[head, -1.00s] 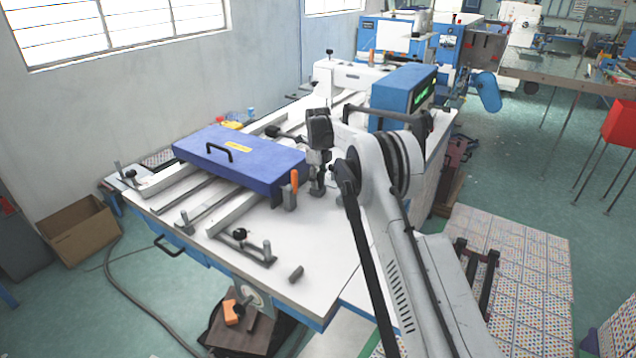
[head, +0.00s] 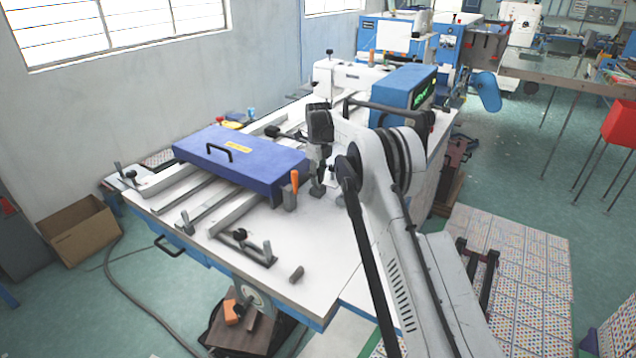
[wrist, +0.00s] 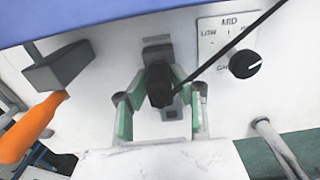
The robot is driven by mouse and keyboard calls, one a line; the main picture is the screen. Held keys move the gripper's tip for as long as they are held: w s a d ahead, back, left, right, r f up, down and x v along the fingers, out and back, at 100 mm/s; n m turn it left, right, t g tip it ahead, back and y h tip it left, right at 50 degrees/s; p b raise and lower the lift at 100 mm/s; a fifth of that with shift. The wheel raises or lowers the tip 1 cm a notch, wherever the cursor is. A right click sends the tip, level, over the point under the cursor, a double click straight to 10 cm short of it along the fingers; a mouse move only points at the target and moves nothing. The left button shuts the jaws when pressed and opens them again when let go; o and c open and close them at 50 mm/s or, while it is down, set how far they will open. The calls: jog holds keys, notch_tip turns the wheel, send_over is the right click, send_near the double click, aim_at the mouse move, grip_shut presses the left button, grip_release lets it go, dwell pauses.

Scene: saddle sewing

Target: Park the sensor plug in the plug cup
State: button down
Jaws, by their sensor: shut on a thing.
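The sensor plug (wrist: 158,86) is a small dark piece with a thin black cable running up and right in the wrist view. My gripper (wrist: 160,78) is shut on it with green-padded fingers. In the head view my gripper (head: 322,168) hangs just above the white table beside the blue cover. A grey block with a dark top (wrist: 157,46) stands just beyond the plug; I cannot tell whether this is the plug cup. A small grey block (head: 317,190) shows under my gripper in the head view. The plug's lower end is hidden.
A dial (wrist: 244,64) with a label is on the right. The blue cover (head: 240,160) lies left of my gripper. The front of the white table (head: 330,260) is mostly clear.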

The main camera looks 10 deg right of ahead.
aim_at(318, 169)
jog(key=shift+r, duration=0.9)
jog(key=shift+r+p, duration=0.7)
jog(key=shift+r, duration=1.25)
